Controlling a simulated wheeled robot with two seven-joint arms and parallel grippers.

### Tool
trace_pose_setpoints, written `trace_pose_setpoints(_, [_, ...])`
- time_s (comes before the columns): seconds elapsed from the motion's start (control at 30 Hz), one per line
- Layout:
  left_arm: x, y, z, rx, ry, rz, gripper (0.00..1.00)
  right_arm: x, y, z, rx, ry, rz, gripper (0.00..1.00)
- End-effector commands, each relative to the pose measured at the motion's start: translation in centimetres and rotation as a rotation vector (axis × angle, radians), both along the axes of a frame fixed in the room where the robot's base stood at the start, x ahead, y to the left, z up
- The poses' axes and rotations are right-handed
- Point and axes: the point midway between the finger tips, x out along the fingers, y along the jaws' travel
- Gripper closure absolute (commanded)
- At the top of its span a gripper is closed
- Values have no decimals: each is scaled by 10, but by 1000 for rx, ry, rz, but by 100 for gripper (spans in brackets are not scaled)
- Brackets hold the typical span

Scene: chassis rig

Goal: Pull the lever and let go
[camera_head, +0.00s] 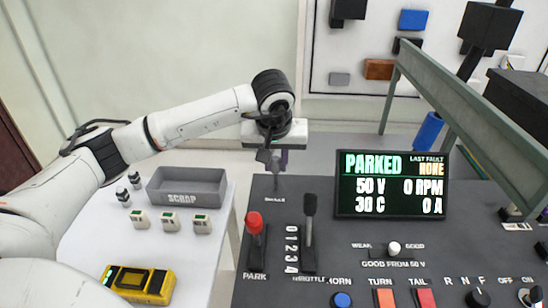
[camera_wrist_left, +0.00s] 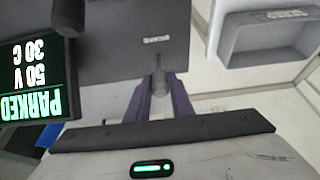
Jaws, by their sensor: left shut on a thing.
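My left gripper (camera_head: 277,172) is over the back left part of the dark control panel (camera_head: 330,243), just behind a small, blurred white label. In the left wrist view its two purple fingers (camera_wrist_left: 160,88) are closed on a grey lever (camera_wrist_left: 157,64). The lever is mostly hidden by the gripper in the head view. Nearer on the panel stand the red-knobbed PARK lever (camera_head: 255,236) and the black throttle lever (camera_head: 309,226), both upright and apart from the gripper. My right gripper is not in view.
A display (camera_head: 391,185) reading PARKED stands right of the gripper. A grey SCRAP tray (camera_head: 187,190) and a yellow device (camera_head: 140,284) are on the white table to the left. A green-grey metal beam (camera_head: 455,110) slants over the panel's right side. Buttons and switches line the front.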

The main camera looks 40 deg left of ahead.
Motion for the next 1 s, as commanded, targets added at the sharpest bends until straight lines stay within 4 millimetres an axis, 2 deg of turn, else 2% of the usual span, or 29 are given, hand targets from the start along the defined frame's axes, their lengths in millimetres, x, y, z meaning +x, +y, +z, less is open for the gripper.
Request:
trace_pose_setpoints(0.17, [-5,-2,-5,-4,21,-3,100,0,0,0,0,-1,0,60])
trace_pose_setpoints(0.2, [-5,-2,-5,-3,22,-4,76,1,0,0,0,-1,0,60])
trace_pose_setpoints(0.3, [-4,-2,-4,-2,19,-3,60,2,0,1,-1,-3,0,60])
trace_pose_setpoints(0.67, [-3,-2,2,-3,9,-3,60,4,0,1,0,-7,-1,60])
trace_pose_setpoints(0.77, [-7,-5,14,-4,7,-4,60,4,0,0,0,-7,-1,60])
trace_pose_setpoints(1.0, [-22,-15,58,-3,6,-4,60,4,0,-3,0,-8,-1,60])
